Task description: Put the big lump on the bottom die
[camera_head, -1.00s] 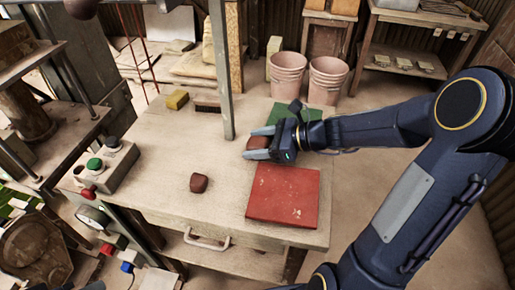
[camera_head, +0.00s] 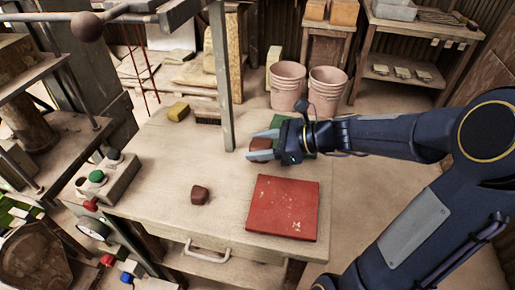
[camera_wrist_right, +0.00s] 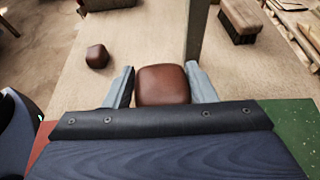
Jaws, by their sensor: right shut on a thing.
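The big lump (camera_head: 261,144) is reddish brown and rounded. My right gripper (camera_head: 262,146) is shut on it, with one finger on each side, at the table's right part near the green mat. In the right wrist view the lump (camera_wrist_right: 163,84) sits between the two grey fingers (camera_wrist_right: 160,82). A smaller brown lump (camera_head: 200,195) lies alone on the table, and shows at upper left in the wrist view (camera_wrist_right: 97,56). The press stands at the left edge; I cannot clearly tell its bottom die. My left gripper is out of view.
A red mat (camera_head: 283,208) and a green mat (camera_head: 284,122) lie on the table (camera_head: 150,190). A grey post (camera_head: 220,80) rises near the gripper.

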